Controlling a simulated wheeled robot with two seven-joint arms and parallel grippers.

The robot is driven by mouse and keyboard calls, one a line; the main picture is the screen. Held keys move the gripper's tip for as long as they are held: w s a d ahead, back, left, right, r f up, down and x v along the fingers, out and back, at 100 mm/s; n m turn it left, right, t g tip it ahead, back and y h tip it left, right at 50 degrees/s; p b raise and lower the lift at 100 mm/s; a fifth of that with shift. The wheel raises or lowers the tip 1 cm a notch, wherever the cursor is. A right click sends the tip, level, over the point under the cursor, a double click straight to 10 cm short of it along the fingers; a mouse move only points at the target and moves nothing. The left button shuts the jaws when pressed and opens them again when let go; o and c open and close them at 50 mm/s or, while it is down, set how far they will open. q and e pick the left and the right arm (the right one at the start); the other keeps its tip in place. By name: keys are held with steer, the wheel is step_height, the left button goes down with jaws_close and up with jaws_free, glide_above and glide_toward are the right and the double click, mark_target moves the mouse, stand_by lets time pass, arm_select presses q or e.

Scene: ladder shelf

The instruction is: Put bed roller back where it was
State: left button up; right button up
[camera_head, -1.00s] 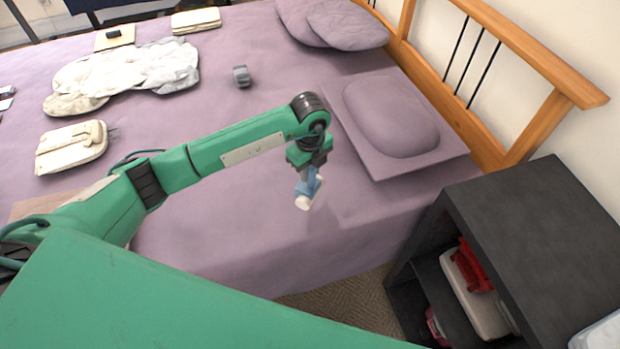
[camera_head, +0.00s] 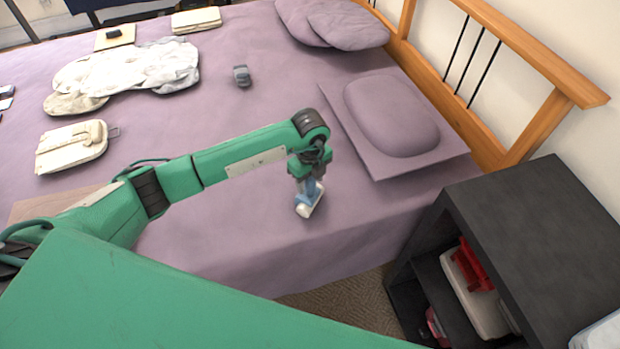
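The bed roller (camera_head: 309,205), with a blue upper part and a white end, hangs below my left gripper (camera_head: 307,184). The gripper appears shut on its blue part; the fingers are small and partly hidden. The roller is over the near part of the purple bed (camera_head: 230,225), close to its front edge. I cannot tell whether it touches the cover. My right gripper is not in view.
A dark shelf unit (camera_head: 540,230) holding red and white items stands at right. A purple pillow (camera_head: 391,115) lies near the wooden headboard (camera_head: 530,55). A small grey object (camera_head: 242,76), crumpled white cloth (camera_head: 135,70) and cream bag (camera_head: 72,147) lie on the bed.

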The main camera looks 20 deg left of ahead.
arm_select(q)
steer(key=shift+r, duration=0.15)
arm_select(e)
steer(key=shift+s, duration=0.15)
arm_select(q)
step_height(320, 180, up, 4)
steer(key=shift+r, duration=0.15)
step_height(320, 180, up, 8)
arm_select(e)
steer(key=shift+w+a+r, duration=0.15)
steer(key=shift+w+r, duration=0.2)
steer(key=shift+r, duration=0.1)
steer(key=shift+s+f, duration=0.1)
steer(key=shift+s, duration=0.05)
